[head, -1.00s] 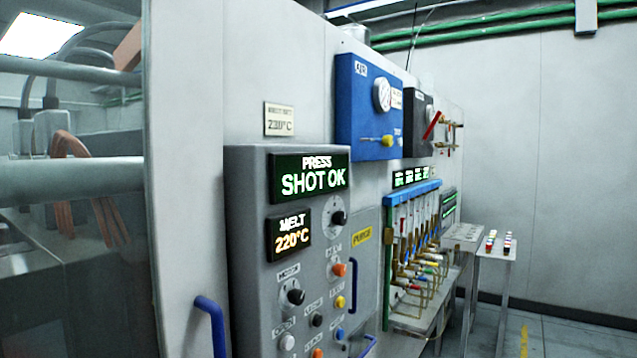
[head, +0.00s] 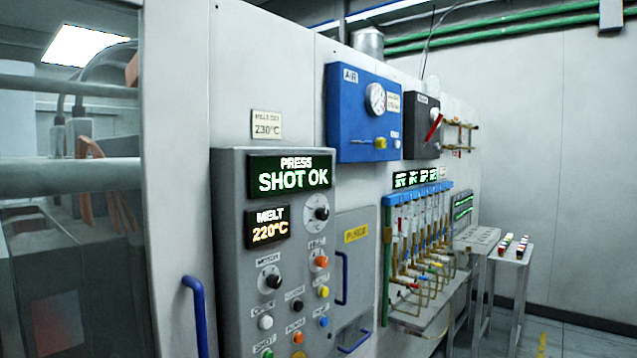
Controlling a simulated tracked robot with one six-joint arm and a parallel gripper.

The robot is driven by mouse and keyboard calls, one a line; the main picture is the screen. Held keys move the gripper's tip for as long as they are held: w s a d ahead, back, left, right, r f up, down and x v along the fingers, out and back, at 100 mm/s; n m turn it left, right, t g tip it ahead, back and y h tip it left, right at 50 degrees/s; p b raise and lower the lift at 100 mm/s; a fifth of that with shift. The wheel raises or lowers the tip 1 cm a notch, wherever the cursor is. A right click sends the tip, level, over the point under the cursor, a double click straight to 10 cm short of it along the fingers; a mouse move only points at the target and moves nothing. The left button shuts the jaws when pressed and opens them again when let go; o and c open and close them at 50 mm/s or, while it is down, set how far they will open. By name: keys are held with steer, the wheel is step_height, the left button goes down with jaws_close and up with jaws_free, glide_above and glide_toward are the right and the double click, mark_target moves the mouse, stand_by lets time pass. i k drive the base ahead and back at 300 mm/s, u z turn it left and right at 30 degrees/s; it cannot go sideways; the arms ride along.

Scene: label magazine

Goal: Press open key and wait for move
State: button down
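The grey control panel (head: 225,250) stands left of centre in the head view. Its white key (head: 265,322), under a label that seems to read OPEN, sits at the lower left of the panel. The melt display (head: 267,227) reads 220°C in orange. My gripper is not in view, and nothing is seen touching the panel.
A glazed guard with a blue handle (head: 196,315) is left of the panel. Right of it are a purge door (head: 355,270), a blue air box (head: 345,125), a rack of flow tubes (head: 420,192) and small side tables (head: 512,254). Floor at lower right looks clear.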

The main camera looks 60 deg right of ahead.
mark_target(267, 322)
steer(key=k, duration=0.95)
steer(key=z, duration=1.15)
steer(key=i, duration=1)
steer(key=z, duration=0.05)
